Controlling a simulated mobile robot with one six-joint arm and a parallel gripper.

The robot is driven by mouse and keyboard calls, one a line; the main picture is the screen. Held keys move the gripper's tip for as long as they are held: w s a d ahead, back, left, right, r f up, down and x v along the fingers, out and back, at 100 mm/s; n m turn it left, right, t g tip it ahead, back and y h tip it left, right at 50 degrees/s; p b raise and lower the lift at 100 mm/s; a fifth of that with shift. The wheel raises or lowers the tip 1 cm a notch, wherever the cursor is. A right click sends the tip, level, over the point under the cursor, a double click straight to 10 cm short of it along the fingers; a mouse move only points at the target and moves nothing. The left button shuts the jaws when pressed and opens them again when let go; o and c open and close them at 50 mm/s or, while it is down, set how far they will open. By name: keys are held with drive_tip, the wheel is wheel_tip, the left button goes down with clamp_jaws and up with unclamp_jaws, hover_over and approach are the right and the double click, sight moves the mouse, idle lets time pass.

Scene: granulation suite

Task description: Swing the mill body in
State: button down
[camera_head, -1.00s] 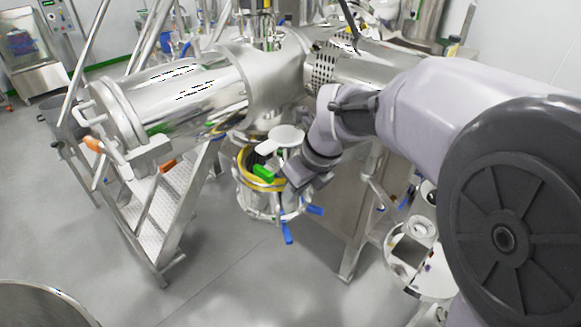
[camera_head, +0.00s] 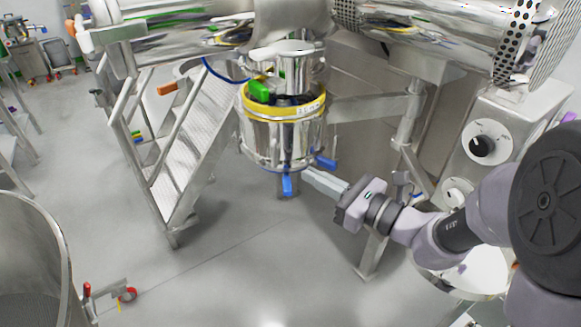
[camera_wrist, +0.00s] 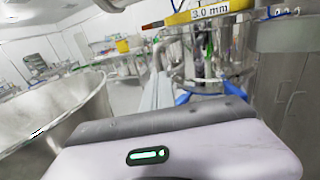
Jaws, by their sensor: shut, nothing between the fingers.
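The mill body (camera_head: 283,138) is a steel cylinder with a yellow ring around its top. It hangs below the granulator's outlet (camera_head: 287,62), and a green handle (camera_head: 258,91) shows at the ring. Two blue handles stick out at its bottom, one pointing down (camera_head: 287,184) and one to the right (camera_head: 325,163). My gripper (camera_head: 308,176) is shut and empty, its tips close to the blue handles; I cannot tell whether they touch. In the wrist view the yellow ring (camera_wrist: 211,12) reads "3.0 mm", and the blue handles (camera_wrist: 232,90) lie beyond my gripper.
A stair with steel treads (camera_head: 185,150) stands left of the mill body. A steel cabinet with dials (camera_head: 487,143) and a support leg (camera_head: 378,240) stand to the right. A large steel vessel (camera_head: 35,255) is at the lower left. The floor in the middle is clear.

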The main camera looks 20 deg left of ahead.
drive_tip(key=b+x, duration=0.1)
drive_tip(key=x, duration=0.6)
drive_tip(key=shift+a, duration=0.3)
drive_tip(key=shift+w, duration=0.1)
